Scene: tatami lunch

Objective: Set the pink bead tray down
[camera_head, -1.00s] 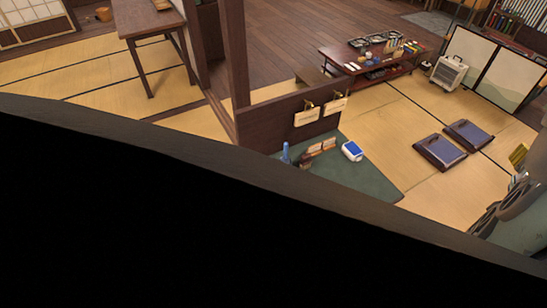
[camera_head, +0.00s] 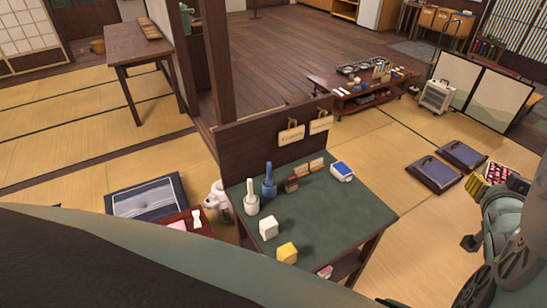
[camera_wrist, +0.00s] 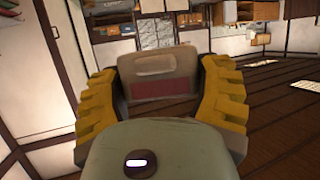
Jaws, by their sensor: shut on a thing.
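The pink bead tray (camera_head: 496,172) is at the right side of the head view, small, with pinkish-red contents inside a dark rim. My gripper (camera_head: 493,181) is shut on it, a yellow finger showing at its left side. In the wrist view, the yellow fingers of my gripper (camera_wrist: 158,80) flank a grey-brown piece with a dark red panel (camera_wrist: 157,90), likely the tray. The tray's far side and underside are hidden. It appears held in the air, apart from the green-topped table.
Dark cushions (camera_head: 437,174) lie on the tatami. A low table (camera_head: 325,82) stands behind.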

